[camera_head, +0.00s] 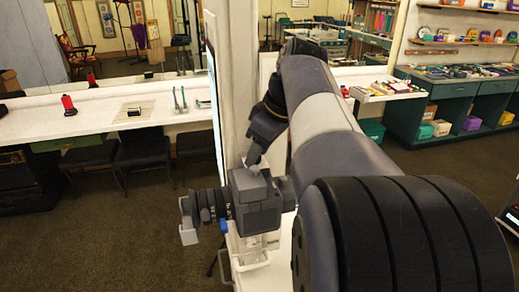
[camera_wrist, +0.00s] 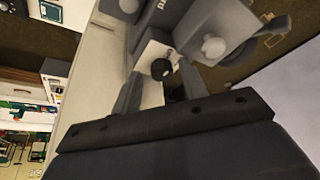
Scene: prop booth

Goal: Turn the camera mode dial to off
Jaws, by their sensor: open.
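A grey camera (camera_head: 255,205) with a ringed dark lens pointing left stands low in the middle of the head view. In the wrist view its grey body (camera_wrist: 190,20) fills the top, with pale round knobs on it. A small black round knob (camera_wrist: 160,69), apparently the mode dial, sits on a white patch with small dark marks; I cannot read its setting. My gripper (camera_wrist: 159,76) is open, one finger on each side of this knob in the picture. I cannot tell contact or depth. In the head view my gripper (camera_head: 253,157) is just above the camera.
A white unit (camera_head: 250,246) with a handle is below the camera. A pale upright post (camera_head: 232,80) rises behind it. Green shelving (camera_head: 460,95) stands at right; carpet is open between.

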